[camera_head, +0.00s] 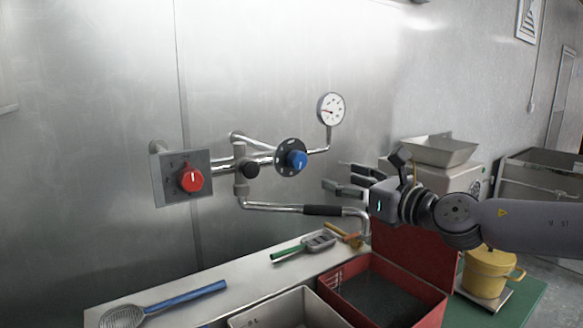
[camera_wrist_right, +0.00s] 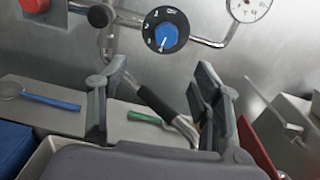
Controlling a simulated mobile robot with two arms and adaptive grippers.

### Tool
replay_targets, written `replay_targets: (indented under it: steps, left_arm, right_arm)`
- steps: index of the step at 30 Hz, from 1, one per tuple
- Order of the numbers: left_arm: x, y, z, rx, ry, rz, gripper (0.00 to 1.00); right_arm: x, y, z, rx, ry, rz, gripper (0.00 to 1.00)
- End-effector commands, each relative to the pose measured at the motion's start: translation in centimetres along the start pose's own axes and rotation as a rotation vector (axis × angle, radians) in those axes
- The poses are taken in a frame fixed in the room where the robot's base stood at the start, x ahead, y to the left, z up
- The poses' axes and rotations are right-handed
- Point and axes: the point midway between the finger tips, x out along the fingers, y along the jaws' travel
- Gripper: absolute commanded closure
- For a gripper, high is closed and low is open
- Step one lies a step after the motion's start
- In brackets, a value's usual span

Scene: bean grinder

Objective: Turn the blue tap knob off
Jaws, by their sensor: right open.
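The blue tap knob (camera_head: 296,159) sits on a dark round dial plate on the pipework at the wall. In the right wrist view the blue knob (camera_wrist_right: 167,36) is at the top centre, with white numbers on the plate around it. My right gripper (camera_head: 333,184) is open and empty, to the right of the knob and a little below it, apart from it. In the right wrist view its fingers (camera_wrist_right: 160,85) are spread wide, with the knob above and beyond them. My left gripper is not in view.
A red knob (camera_head: 190,179) on a square plate is at left. A round gauge (camera_head: 331,108) rises to the right of the blue knob. A pipe with a black grip (camera_head: 322,210) runs below. A red box (camera_head: 433,305) and a yellow pot (camera_head: 487,268) stand lower right.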

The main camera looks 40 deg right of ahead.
Motion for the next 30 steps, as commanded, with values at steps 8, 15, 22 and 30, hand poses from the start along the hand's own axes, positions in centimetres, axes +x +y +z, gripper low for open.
replay_targets:
  steps: [8, 15, 22, 30]
  left_arm:
    - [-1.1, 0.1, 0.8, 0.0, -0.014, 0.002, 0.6]
    - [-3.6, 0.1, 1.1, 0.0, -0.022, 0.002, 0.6]
    - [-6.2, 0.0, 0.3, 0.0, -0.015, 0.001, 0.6]
    - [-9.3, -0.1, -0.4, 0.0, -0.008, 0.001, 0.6]
  right_arm:
    - [1.1, -0.9, 0.7, -0.028, 0.001, -0.013, 0.41]
    - [5.7, -0.9, 0.8, -0.021, 0.002, -0.015, 0.41]
    - [9.8, -1.0, 0.9, -0.022, 0.0, -0.014, 0.41]
    - [13.8, -1.1, 0.8, -0.02, -0.001, -0.017, 0.41]
